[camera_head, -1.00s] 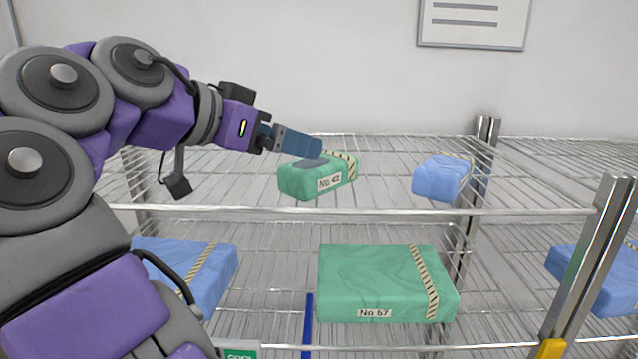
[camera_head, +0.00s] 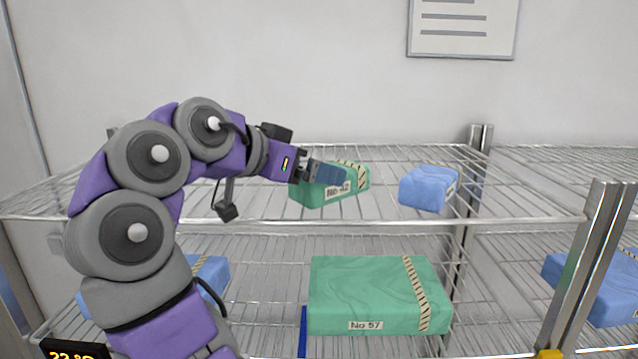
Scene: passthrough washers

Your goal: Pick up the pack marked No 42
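The green pack marked No 42 (camera_head: 357,184) sits on the upper wire shelf, with a striped tape band over its right part. Its label faces front and is partly covered by my gripper. My gripper (camera_head: 338,176) reaches in from the left, its blue-grey fingers overlapping the pack's upper front in the picture. Only the near finger shows clearly, so the gap between the fingers and any contact with the pack cannot be made out.
A blue pack (camera_head: 428,188) sits to the right on the upper shelf (camera_head: 480,219). Below are a green pack marked No 57 (camera_head: 365,290), a blue pack at left (camera_head: 212,272) and another blue pack at right (camera_head: 592,287). A metal post (camera_head: 590,260) stands at right.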

